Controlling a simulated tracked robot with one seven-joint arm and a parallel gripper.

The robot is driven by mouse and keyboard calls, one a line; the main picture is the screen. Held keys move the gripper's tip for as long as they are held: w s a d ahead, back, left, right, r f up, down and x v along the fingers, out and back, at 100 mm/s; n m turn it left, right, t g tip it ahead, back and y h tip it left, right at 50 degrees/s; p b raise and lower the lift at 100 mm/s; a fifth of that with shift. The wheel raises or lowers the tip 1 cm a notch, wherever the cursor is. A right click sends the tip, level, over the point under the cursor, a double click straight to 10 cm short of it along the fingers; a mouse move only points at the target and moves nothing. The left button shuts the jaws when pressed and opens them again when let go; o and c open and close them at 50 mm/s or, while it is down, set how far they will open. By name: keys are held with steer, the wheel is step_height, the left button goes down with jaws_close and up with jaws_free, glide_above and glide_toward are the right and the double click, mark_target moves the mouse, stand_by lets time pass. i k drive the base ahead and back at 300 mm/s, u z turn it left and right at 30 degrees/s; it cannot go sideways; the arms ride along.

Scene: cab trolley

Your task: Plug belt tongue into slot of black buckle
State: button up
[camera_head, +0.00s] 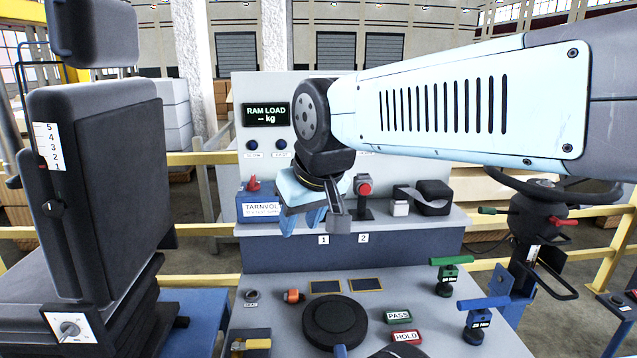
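My gripper (312,217) hangs in the middle of the camera_head view, above the front edge of the raised console shelf. Its light blue fingers point down, with a grey metal piece at their right side. I cannot tell whether that piece is part of the gripper or something held, nor how far the fingers are parted. A black block with a dark strap-like loop (432,197) sits on the shelf to the right of the gripper, beside a small whitish box. I cannot clearly make out the belt tongue or the buckle with its slot.
A black seat (105,190) stands at the left. The lower table (290,335) carries a black round disc (335,322), an orange piece (292,296), PASS (398,316) and HOLD (405,337) plates, and green- and blue-handled tools. A red button (364,188) stands on the shelf near my gripper.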

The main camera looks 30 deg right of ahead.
mark_target(397, 194)
steer(key=k, duration=1.3)
steer(key=z, duration=0.45)
steer(key=i, duration=1)
steer(key=u, duration=0.05)
steer(key=k, duration=0.5)
steer(key=z, duration=0.2)
steer(key=i, duration=0.4)
steer(key=z, duration=0.25)
